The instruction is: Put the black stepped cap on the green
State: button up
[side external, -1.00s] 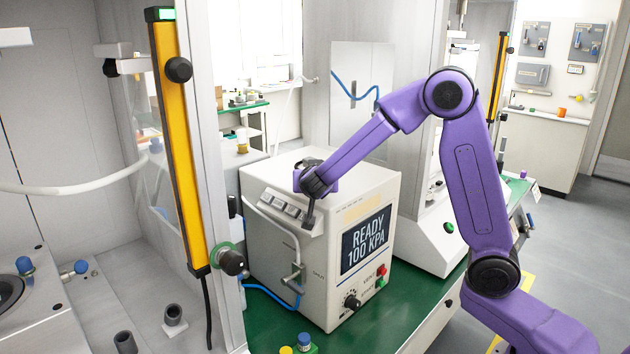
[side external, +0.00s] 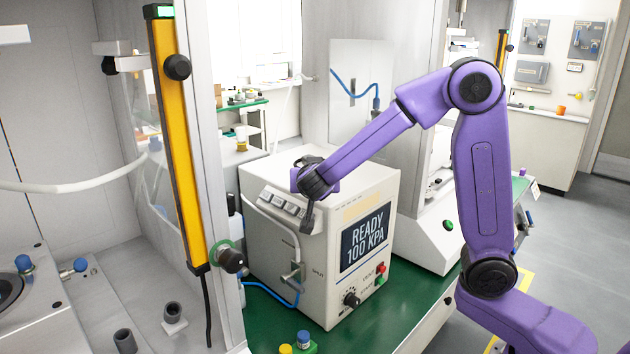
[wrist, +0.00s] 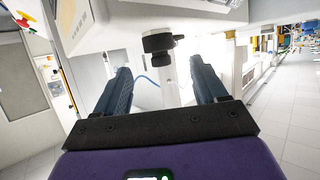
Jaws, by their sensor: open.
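In the side view a black stepped, knob-like part (side external: 231,261) sits at the edge of the white panel, beside a green ring (side external: 221,246). I cannot tell whether it is the cap or whether it touches the ring. A green block (side external: 308,347) with a blue top stands low in the picture. A black stepped part (wrist: 159,43) shows beyond the fingertips.
The white box (side external: 335,245) with the READY 100 KPA display stands on a green bench top (side external: 400,322). A blue hose (side external: 265,294) runs along its left. The yellow light bar (side external: 178,140) stands left. Dark cylinders (side external: 173,311) stand on the lower left surface.

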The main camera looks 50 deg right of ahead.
jog(key=v, duration=1.1)
jog(key=s+d+f+n+g+y, duration=0.1)
jog(key=s+f+n+g+y, duration=0.2)
jog(key=s+f+n, duration=0.3)
jog(key=s+f+n+g+y, duration=0.4)
jog(key=s+n, duration=0.6)
jog(key=s, duration=0.4)
jog(key=shift+d+f+y, duration=0.3)
jog(key=shift+d+f, duration=0.1)
jog(key=shift+f, duration=0.45)
jog(key=shift+o, duration=0.5)
jog(key=s+f+n+g+y, duration=0.1)
jog(key=s+n+g+y, duration=0.1)
jog(key=s+n, duration=0.3)
jog(key=s+a, duration=0.1)
jog(key=s, duration=0.2)
jog(key=shift+n, duration=0.3)
jog(key=shift+w, duration=0.1)
